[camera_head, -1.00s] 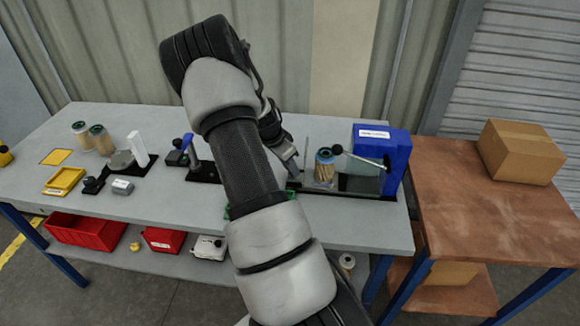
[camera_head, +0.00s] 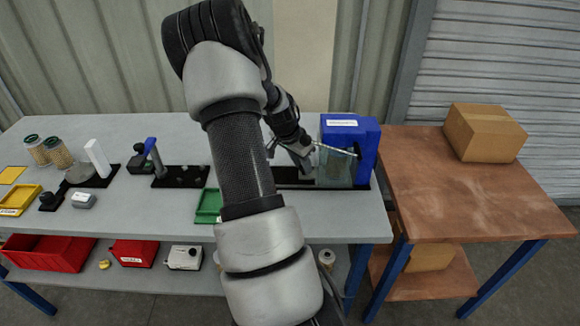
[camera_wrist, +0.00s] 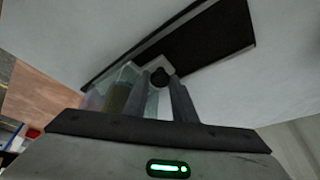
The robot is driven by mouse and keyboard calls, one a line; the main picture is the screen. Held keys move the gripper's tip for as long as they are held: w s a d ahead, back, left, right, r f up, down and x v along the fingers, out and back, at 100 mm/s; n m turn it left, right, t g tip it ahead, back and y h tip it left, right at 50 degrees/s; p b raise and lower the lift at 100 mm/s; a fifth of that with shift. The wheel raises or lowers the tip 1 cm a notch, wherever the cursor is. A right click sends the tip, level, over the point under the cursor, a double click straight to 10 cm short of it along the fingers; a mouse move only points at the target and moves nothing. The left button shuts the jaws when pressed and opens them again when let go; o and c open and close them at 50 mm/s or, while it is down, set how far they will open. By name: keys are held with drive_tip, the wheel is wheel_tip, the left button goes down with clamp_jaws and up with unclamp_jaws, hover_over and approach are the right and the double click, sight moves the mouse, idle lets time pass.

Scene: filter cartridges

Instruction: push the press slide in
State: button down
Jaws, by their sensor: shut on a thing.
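The blue press (camera_head: 346,130) stands at the right end of the grey table. Its clear guard (camera_head: 335,170) and a thin lever are at its front left. The press slide's dark round knob (camera_wrist: 160,77) shows between my fingertips in the wrist view. My gripper (camera_head: 304,166) is shut on it, at the left side of the guard. The fingers also show in the wrist view (camera_wrist: 164,90). A cartridge seems to stand behind the clear panel, blurred in the wrist view (camera_wrist: 118,95). The slide plate itself is mostly hidden by my gripper and arm.
The black press base (camera_head: 290,176) runs left of the guard. A green tray (camera_head: 208,205) lies beside my arm. Two cartridges (camera_head: 55,152), a yellow tray (camera_head: 18,200) and a blue-handled tool (camera_head: 151,148) are further left. A brown table with a cardboard box (camera_head: 485,132) adjoins at right.

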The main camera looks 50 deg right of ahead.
drive_tip(key=shift+s+d, duration=0.15)
drive_tip(key=shift+s, duration=0.1)
drive_tip(key=c, duration=1.5)
unclamp_jaws()
drive_tip(key=shift+o, duration=0.2)
drive_tip(key=w+a+p, duration=0.1)
drive_tip(key=w+a, duration=0.2)
drive_tip(key=w+a+p, duration=0.1)
drive_tip(key=w+a, duration=0.1)
drive_tip(key=w, duration=0.2)
drive_tip(key=w+a+p, duration=0.2)
drive_tip(key=w+a, duration=0.1)
drive_tip(key=w, duration=0.1)
drive_tip(key=shift+a+r, duration=0.35)
drive_tip(key=a+r+n, duration=0.1)
drive_tip(key=a+r, duration=0.6)
drive_tip(key=r, duration=0.3)
drive_tip(key=s+a+r+n+t+y+p, duration=0.1)
drive_tip(key=a+r+n, duration=0.1)
drive_tip(key=a+r, duration=0.5)
wheel_tip(320, 180, up, 4)
drive_tip(key=shift+a+r+y, duration=0.1)
drive_tip(key=shift+a+y, duration=0.15)
drive_tip(key=shift+y, duration=0.05)
